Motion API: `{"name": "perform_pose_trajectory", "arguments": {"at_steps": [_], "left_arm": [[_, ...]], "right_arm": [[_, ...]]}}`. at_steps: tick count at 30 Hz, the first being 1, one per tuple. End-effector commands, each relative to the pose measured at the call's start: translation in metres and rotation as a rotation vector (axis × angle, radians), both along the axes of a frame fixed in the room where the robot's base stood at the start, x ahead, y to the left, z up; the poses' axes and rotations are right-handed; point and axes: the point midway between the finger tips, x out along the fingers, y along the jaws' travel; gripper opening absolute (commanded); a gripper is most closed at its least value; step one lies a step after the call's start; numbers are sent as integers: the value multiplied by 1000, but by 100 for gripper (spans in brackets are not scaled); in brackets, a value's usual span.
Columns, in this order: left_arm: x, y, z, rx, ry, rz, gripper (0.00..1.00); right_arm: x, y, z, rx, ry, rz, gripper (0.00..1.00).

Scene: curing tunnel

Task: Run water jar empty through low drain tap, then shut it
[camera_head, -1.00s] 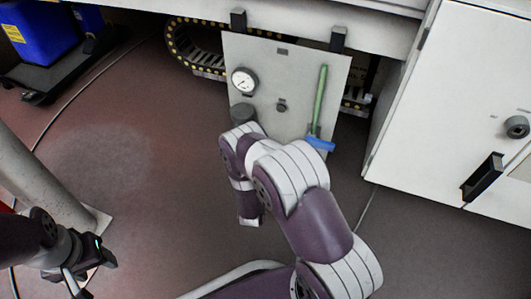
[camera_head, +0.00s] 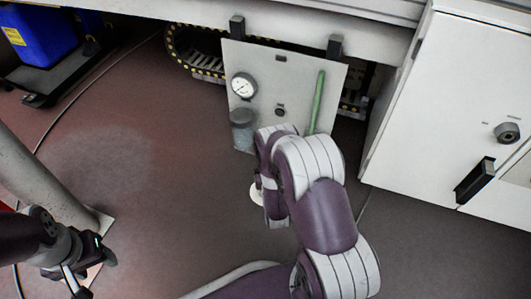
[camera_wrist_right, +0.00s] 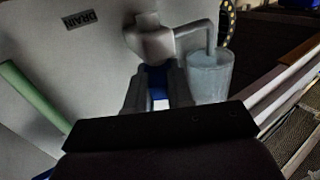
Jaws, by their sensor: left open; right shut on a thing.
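A grey see-through jar (camera_head: 243,130) stands at the lower left of the pale panel (camera_head: 300,75), below the gauge. The right wrist view shows a see-through vessel (camera_wrist_right: 208,75) under a bent grey spout (camera_wrist_right: 195,35), seemingly the same jar; its water level is unclear. My right gripper (camera_wrist_right: 157,90) is shut on a blue part, seemingly the tap handle (camera_wrist_right: 156,76), just below the grey tap body (camera_wrist_right: 150,42). In the head view my right arm hides this gripper and the tap. My left gripper (camera_head: 103,256) is open and empty at the lower left.
A round gauge (camera_head: 243,86) and a green tube (camera_head: 317,102) are on the panel. A white cabinet (camera_head: 425,110) stands at the right, a grey post (camera_head: 45,170) at the left. The floor between is clear.

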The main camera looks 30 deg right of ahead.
Motion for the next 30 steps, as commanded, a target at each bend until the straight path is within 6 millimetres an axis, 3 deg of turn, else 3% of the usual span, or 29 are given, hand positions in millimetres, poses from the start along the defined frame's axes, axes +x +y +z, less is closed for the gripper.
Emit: {"name": "perform_pose_trajectory", "arguments": {"at_steps": [12,30], "left_arm": [[0,0,13,0,0,0,56],[0,0,-9,0,0,0,56]], "right_arm": [[2,-11,3,-8,-10,388,0],[4,-16,0,-10,-5,861,0]]}}
